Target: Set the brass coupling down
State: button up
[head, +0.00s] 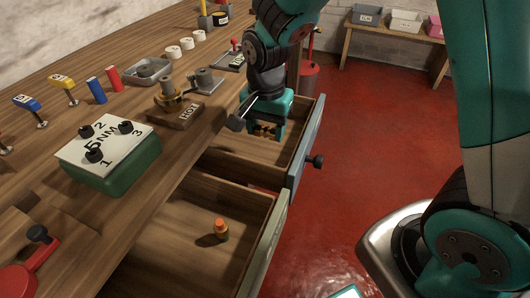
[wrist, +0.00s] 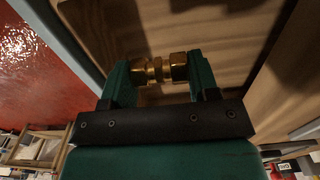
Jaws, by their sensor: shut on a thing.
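The brass coupling (wrist: 158,70) sits between the two green fingers of my gripper (wrist: 152,78) in the wrist view. My gripper is shut on it, gripping it across its ends. In the head view my gripper (head: 266,122) points down inside the far open drawer (head: 235,153), and the coupling (head: 266,130) shows low between the fingers. The drawer's wooden floor lies below the coupling. I cannot tell whether the coupling touches it.
A nearer open drawer (head: 170,262) holds a small orange-topped piece (head: 221,229). On the workbench stand a green box with a numbered plate (head: 112,150), a block marked HOT (head: 178,117) and a grey tray (head: 148,72).

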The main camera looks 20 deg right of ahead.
aim_at(266, 161)
notch_tip(266, 161, down, 8)
jog(key=shift+r+b, duration=0.1)
jog(key=shift+b, duration=0.35)
jog(key=o, duration=0.9)
jog(key=shift+o, duration=0.2)
notch_tip(266, 161, up, 12)
jog(key=shift+f+p, duration=0.2)
jog(key=shift+p, duration=0.65)
jog(key=s+a+r+n+y, duration=0.2)
jog(key=s+r+n, duration=0.3)
jog(key=s+n, duration=0.3)
jog(key=s+a+r+n+y, duration=0.2)
jog(key=s+r+n, duration=0.3)
jog(key=s+n, duration=0.3)
jog(key=s, duration=0.3)
jog(key=shift+a+r, duration=0.15)
jog(key=shift+a, duration=0.1)
